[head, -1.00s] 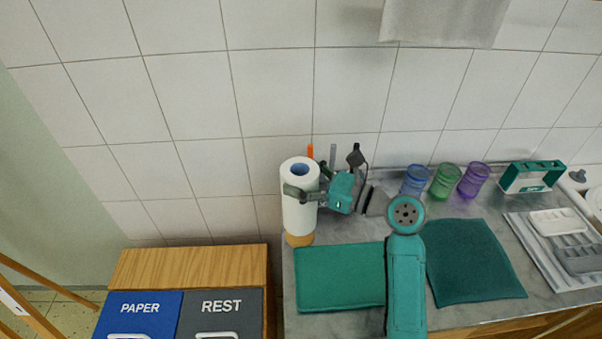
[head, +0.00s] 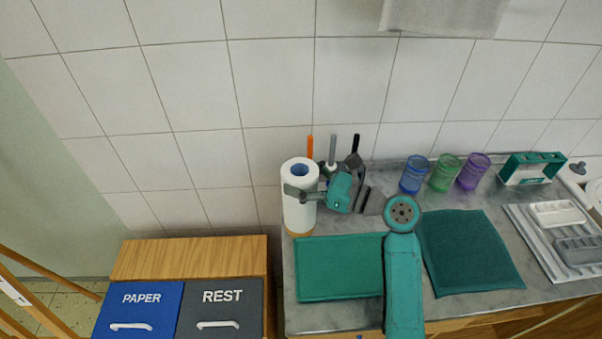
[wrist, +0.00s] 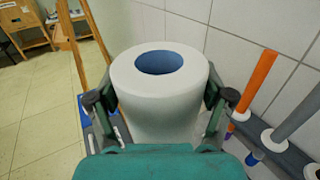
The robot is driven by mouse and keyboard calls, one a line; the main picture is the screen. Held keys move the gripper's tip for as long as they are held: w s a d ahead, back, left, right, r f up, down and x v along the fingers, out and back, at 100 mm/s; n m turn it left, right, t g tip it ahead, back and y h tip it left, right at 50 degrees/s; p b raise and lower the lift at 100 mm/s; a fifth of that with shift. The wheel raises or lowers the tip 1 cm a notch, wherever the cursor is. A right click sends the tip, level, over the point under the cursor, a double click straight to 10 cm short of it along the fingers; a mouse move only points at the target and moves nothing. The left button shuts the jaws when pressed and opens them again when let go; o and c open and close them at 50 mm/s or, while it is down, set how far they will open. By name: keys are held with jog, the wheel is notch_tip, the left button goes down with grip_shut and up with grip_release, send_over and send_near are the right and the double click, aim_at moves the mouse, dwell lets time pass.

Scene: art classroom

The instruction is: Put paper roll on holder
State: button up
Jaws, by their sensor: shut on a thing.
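The paper roll (head: 299,214) is white with a blue core and stands upright at the left end of the counter. My gripper (head: 302,192) is shut around its upper part, coming from the right. In the wrist view the roll (wrist: 160,105) sits between both fingers of my gripper (wrist: 160,98), with its open blue core facing up. A round wooden base (head: 299,234), apparently the holder's, shows just under the roll. The roll hides most of it, and no post shows in the core. I cannot tell whether the roll touches the base.
An orange stick (head: 310,147) and other upright handles stand close behind my gripper. Blue (head: 414,174), green and purple cups stand further right. Two green mats (head: 335,270) lie on the counter (head: 350,318). Paper (head: 140,306) and rest (head: 221,307) bins are at left.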

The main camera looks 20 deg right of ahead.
jog(key=shift+f, duration=0.9)
jog(key=o, duration=1.5)
notch_tip(320, 180, up, 8)
dwell(0.6)
jog(key=shift+d, duration=0.1)
dwell(0.4)
